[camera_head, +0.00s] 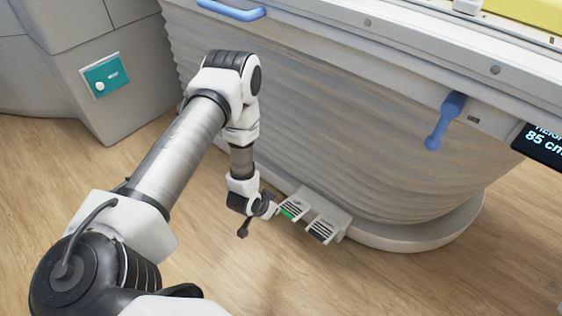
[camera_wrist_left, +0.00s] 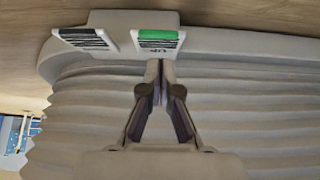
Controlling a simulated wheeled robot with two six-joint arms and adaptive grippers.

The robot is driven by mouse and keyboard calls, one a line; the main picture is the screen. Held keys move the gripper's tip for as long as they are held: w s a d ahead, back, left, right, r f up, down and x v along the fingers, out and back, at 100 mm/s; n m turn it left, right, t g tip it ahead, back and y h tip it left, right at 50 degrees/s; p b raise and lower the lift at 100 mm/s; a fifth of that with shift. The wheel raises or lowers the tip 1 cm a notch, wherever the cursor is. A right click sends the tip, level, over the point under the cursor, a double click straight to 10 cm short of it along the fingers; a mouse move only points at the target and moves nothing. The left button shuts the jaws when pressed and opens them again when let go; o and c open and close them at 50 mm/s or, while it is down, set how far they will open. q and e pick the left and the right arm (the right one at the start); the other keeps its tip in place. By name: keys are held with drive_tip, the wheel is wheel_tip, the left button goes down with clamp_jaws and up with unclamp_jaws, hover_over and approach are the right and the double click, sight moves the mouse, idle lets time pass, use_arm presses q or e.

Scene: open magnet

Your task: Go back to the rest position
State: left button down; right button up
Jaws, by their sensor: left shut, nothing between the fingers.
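My left gripper (camera_head: 258,213) is low over the floor beside the foot pedals at the base of the patient table. My left arm reaches down to it from the lower left of the head view. In the left wrist view the fingers of the left gripper (camera_wrist_left: 160,68) are together with nothing between them. Their tips point at the green-marked pedal (camera_wrist_left: 157,37); I cannot tell whether they touch it. In the head view the green pedal (camera_head: 288,213) is just right of the gripper. My right gripper is in neither view.
A dark-marked pedal (camera_head: 322,230) is next to the green one. The table's ribbed base (camera_head: 340,110) rises close behind. A blue lever (camera_head: 443,122) and a blue handle (camera_head: 232,10) stick out from the table. A teal panel (camera_head: 106,75) is on the grey housing. Wooden floor (camera_head: 400,285) is clear in front.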

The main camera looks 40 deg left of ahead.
use_arm(q)
drive_tip(key=shift+v, duration=1.05)
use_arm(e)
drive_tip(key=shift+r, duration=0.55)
use_arm(q)
drive_tip(key=shift+s+f, duration=0.1)
drive_tip(key=s+d+r+n+g, duration=0.1)
drive_tip(key=s+d+r+g, duration=0.15)
drive_tip(key=s, duration=0.45)
drive_tip(key=s+d+r+g, duration=0.1)
drive_tip(key=s+d+g, duration=0.15)
drive_tip(key=s, duration=0.45)
drive_tip(key=s+d+r+n+g, duration=0.1)
drive_tip(key=s+d, duration=0.3)
drive_tip(key=s, duration=0.3)
wheel_tip(320, 180, up, 33)
drive_tip(key=w+p, duration=0.1)
drive_tip(key=p, duration=3.3)
drive_tip(key=shift+m, duration=0.3)
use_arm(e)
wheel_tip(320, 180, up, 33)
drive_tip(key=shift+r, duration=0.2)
